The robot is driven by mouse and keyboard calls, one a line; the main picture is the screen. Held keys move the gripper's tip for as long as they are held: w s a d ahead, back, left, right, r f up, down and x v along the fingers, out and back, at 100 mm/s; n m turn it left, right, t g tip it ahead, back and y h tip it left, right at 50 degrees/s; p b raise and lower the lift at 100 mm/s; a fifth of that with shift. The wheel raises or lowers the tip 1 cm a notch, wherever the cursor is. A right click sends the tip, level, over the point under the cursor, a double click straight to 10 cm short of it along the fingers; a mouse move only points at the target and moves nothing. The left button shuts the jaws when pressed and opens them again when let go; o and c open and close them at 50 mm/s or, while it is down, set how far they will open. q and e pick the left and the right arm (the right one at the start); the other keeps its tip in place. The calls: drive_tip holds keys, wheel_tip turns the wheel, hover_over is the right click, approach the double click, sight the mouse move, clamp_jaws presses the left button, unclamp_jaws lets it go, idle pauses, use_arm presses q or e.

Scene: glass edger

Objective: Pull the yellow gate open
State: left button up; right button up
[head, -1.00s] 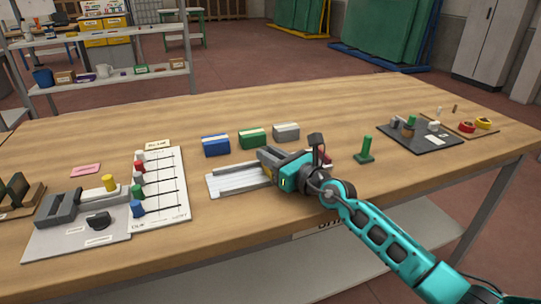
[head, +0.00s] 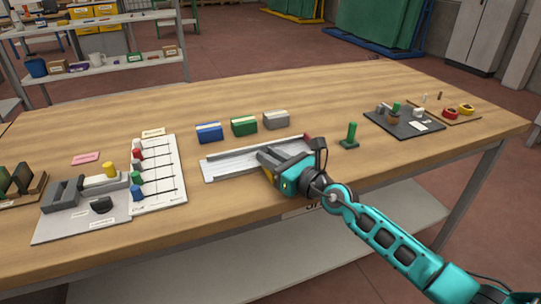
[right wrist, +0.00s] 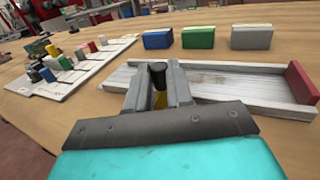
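A long grey-white channel (head: 226,163) with low side walls and a red end piece (head: 308,140) lies on the wooden table. It also shows in the right wrist view (right wrist: 240,88). The yellow gate (right wrist: 160,101) shows only as a small yellow patch below a black knob (right wrist: 158,74), at the channel's near left in the right wrist view. My right gripper (head: 265,157) is over the channel's near side. Its fingers (right wrist: 158,88) stand on both sides of the knob and look shut on it. The gate's lower part is hidden by the fingers. My left gripper is out of view.
Blue (head: 209,132), green (head: 244,126) and grey (head: 276,119) blocks stand behind the channel. A green upright post (head: 350,135) stands to its right. A white board with coloured knobs (head: 168,195) lies to its left. The table's front edge is close to my arm.

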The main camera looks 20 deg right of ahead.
drive_tip(key=o, duration=0.5)
drive_tip(key=shift+c, duration=0.2)
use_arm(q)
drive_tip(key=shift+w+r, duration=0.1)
use_arm(e)
drive_tip(key=shift+s+d, duration=0.2)
drive_tip(key=shift+s, duration=0.25)
use_arm(q)
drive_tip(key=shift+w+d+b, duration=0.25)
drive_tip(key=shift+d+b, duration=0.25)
drive_tip(key=shift+b, duration=0.25)
use_arm(e)
drive_tip(key=v, duration=1.2)
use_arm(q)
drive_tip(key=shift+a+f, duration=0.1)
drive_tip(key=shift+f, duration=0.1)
